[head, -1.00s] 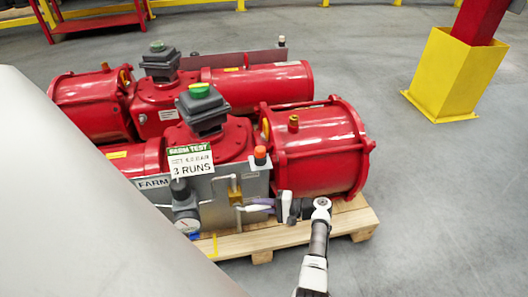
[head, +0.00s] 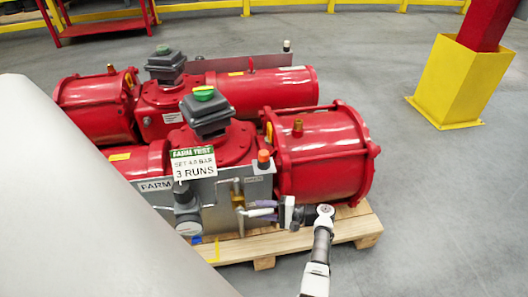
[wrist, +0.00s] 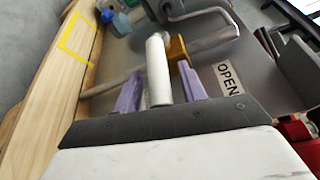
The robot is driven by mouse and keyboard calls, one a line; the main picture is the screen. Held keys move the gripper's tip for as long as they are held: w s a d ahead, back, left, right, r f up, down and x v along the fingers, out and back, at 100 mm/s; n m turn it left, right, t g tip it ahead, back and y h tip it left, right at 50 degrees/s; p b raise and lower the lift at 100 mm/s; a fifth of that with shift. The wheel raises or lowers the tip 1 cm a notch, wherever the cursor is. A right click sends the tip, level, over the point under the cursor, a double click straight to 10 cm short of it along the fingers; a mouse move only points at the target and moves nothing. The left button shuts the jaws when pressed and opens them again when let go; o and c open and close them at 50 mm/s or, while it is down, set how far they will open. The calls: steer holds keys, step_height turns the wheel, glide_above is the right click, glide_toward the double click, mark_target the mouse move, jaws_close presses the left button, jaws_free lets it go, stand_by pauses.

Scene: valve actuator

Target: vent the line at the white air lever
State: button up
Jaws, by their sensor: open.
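The white air lever (wrist: 158,70) shows in the wrist view as a pale round bar, with a brass fitting (wrist: 179,50) beside its far end. My gripper (wrist: 160,92) is open, with one purple finger on each side of the lever. Gaps show between the fingers and the lever, so it does not look gripped. In the head view my gripper (head: 262,211) reaches in from the right, low on the grey panel (head: 222,215), close to the brass fitting (head: 238,201). An OPEN label (wrist: 228,78) is right of the lever.
The red actuator (head: 322,160) stands on a wooden pallet (head: 285,243), with another red actuator behind. A gauge (head: 189,228) and an orange-topped part (head: 263,158) are on the panel. Metal pipes (wrist: 205,40) run near the lever.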

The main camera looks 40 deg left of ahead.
steer(key=shift+d, duration=0.1)
steer(key=b+v, duration=0.1)
steer(key=v, duration=1.2)
steer(key=shift+w+d, duration=0.2)
steer(key=shift+d, duration=0.05)
